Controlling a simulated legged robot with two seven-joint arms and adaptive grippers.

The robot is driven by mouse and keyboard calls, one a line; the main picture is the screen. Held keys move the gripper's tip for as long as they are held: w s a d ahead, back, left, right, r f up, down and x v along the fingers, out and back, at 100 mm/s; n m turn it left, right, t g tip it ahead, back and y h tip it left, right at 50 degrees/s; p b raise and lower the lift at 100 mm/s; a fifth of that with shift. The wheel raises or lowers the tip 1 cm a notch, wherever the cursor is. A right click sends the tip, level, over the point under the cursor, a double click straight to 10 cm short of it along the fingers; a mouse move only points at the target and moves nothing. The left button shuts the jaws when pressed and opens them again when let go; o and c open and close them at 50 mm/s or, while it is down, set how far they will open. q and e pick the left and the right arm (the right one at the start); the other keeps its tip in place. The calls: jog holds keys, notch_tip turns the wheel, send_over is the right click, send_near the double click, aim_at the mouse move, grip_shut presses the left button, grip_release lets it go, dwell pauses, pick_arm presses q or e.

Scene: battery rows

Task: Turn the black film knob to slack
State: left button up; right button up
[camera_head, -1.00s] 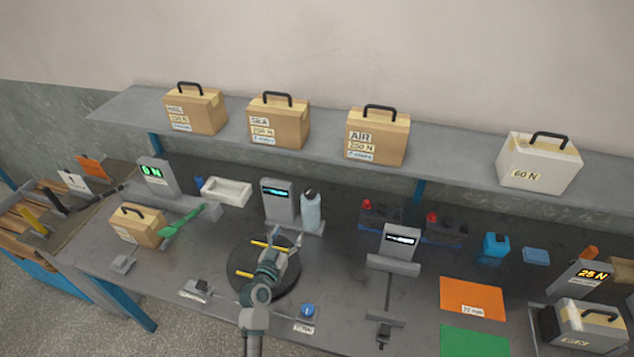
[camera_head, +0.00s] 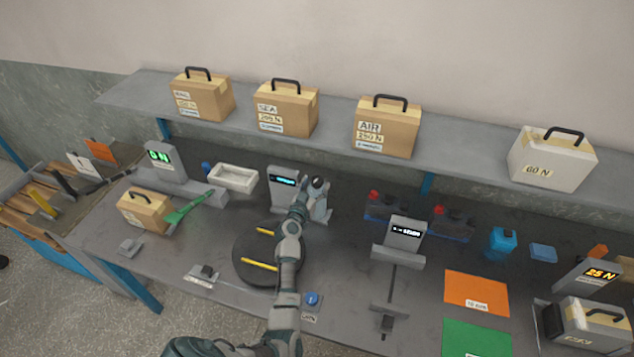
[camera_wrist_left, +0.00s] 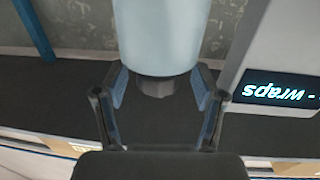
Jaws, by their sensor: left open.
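The film roll is a pale blue upright cylinder (camera_head: 322,206) beside a grey post with a lit display (camera_head: 284,187). The black film knob (camera_head: 317,182) sits on its top end. In the left wrist view, which looks upside down, the roll (camera_wrist_left: 162,35) fills the top middle and the dark knob (camera_wrist_left: 155,88) shows at its end. My left gripper (camera_head: 304,195) is at the roll; in the wrist view its open fingers (camera_wrist_left: 158,92) stand on either side of the knob, with a gap visible on both sides. My right gripper is not in view.
A round black turntable (camera_head: 246,270) with yellow strips lies below my left arm. A white tray (camera_head: 233,178) stands left of the post, and another display stand (camera_head: 404,237) stands to the right. The shelf (camera_head: 340,130) with handled boxes runs behind the roll.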

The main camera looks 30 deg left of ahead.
pick_arm(q)
jog(key=shift+w+a, duration=0.2)
jog(key=shift+w, duration=0.7)
jog(key=shift+d, duration=0.15)
jog(key=shift+c, duration=0.9)
jog(key=c, duration=1)
jog(key=n+y+p, duration=0.1)
jog(key=y+p, duration=0.1)
jog(key=n+g+y+p, duration=0.1)
jog(key=y+p, duration=0.1)
jog(key=shift+d+r+n, duration=0.1)
jog(key=shift+r+n, duration=0.2)
jog(key=shift+f+n+y+p, duration=0.15)
jog(key=shift+n+y+p, duration=0.15)
jog(key=shift+y+p, duration=0.2)
jog(key=shift+s+f+g, duration=0.1)
jog(key=shift+f+g, duration=0.05)
jog(key=shift+g, duration=0.15)
jog(key=o, duration=1.2)
